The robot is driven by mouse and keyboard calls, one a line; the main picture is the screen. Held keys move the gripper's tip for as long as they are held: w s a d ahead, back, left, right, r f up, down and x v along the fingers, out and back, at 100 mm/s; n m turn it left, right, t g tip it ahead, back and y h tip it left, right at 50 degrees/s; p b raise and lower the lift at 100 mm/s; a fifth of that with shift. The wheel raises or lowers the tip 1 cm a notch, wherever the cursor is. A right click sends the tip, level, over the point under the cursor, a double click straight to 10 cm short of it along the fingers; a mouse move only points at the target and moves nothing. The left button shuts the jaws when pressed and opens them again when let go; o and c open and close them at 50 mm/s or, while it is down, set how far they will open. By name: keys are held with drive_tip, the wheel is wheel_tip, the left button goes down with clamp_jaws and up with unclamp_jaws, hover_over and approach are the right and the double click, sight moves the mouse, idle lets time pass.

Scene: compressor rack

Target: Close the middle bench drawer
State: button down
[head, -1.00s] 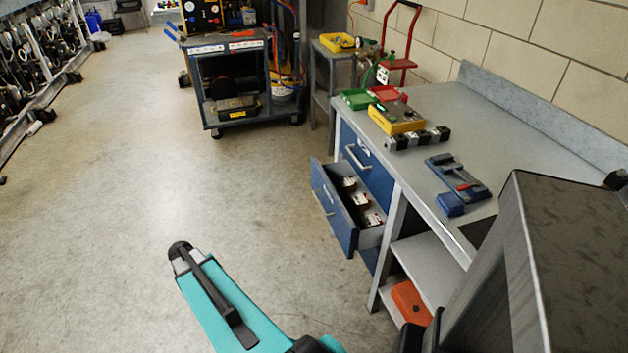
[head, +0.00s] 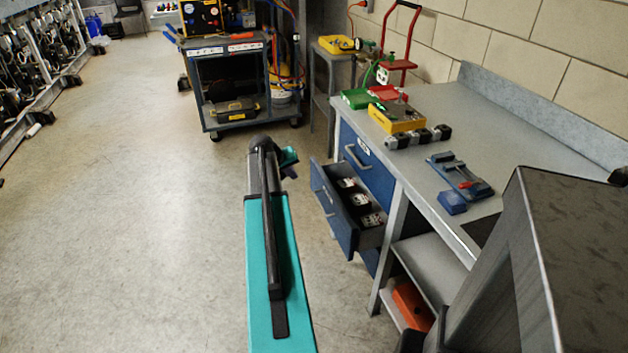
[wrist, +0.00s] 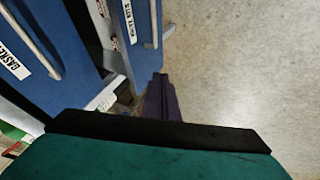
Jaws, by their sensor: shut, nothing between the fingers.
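The middle bench drawer (head: 335,212) is blue with a bar handle and stands pulled out of the bench, with several small white-labelled items inside. Its labelled front (wrist: 138,40) shows at the top of the wrist view, beside the upper drawer's front (wrist: 35,50), which is shut. My gripper (head: 290,172) is mostly behind my arm in the head view, left of the open drawer. In the wrist view the dark purple fingers (wrist: 161,98) are together and empty, close to the drawer front's edge. I cannot tell whether they touch it.
The grey bench top (head: 480,125) holds a yellow box (head: 397,119), a blue vise-like tool (head: 462,178) and small trays. A tool cart (head: 235,85) stands at the back. An orange case (head: 410,305) lies on the lower shelf.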

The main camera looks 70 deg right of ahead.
drive_tip(key=shift+s+d+r, duration=0.65)
drive_tip(key=shift+d, duration=0.1)
drive_tip(key=shift+f, duration=0.1)
approach(320, 180)
wheel_tip(320, 180, down, 4)
drive_tip(key=w+d, duration=0.1)
drive_tip(key=d, duration=0.1)
drive_tip(key=shift+s+d+p, duration=0.3)
drive_tip(key=shift+s+p, duration=0.1)
drive_tip(key=shift+s, duration=0.2)
